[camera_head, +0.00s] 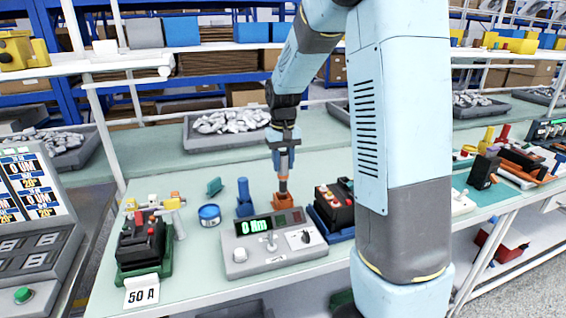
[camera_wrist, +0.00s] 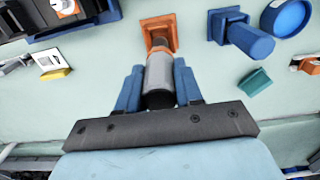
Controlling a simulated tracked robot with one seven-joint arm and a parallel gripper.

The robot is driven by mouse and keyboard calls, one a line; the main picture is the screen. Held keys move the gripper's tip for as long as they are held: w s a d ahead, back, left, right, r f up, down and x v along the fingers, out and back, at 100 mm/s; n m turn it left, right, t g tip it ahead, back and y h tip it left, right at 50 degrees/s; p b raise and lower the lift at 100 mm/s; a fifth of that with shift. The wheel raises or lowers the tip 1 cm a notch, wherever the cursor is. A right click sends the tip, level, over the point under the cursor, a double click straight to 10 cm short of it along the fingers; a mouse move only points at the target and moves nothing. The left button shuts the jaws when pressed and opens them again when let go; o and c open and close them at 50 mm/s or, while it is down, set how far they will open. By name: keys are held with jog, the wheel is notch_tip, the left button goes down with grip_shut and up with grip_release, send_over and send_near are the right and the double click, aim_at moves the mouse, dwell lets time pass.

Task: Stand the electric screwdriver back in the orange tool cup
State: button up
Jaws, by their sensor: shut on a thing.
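The electric screwdriver (camera_head: 284,163) is upright between the fingers of my gripper (camera_head: 284,150), which is shut on it. The orange tool cup (camera_head: 284,203) stands on the bench directly below, behind the grey meter box. In the wrist view the grey screwdriver body (camera_wrist: 160,78) sits between the blue fingers of my gripper (camera_wrist: 160,85). Its orange-brown lower end reaches to the orange cup (camera_wrist: 158,24). The lower end appears at or inside the cup's mouth; how deep it sits I cannot tell.
A blue holder (camera_head: 244,198) and a blue round tin (camera_head: 209,215) stand left of the cup. The meter box (camera_head: 272,250) is in front. A black breaker on a blue base (camera_head: 335,205) is close on the right. A breaker on a green base (camera_head: 142,245) is at far left.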

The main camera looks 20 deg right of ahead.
aim_at(283, 176)
jog(key=shift+f, duration=2.65)
jog(key=o, duration=1.1)
notch_tip(283, 176, up, 13)
jog(key=shift+w+r, duration=0.15)
jog(key=shift+r, duration=0.2)
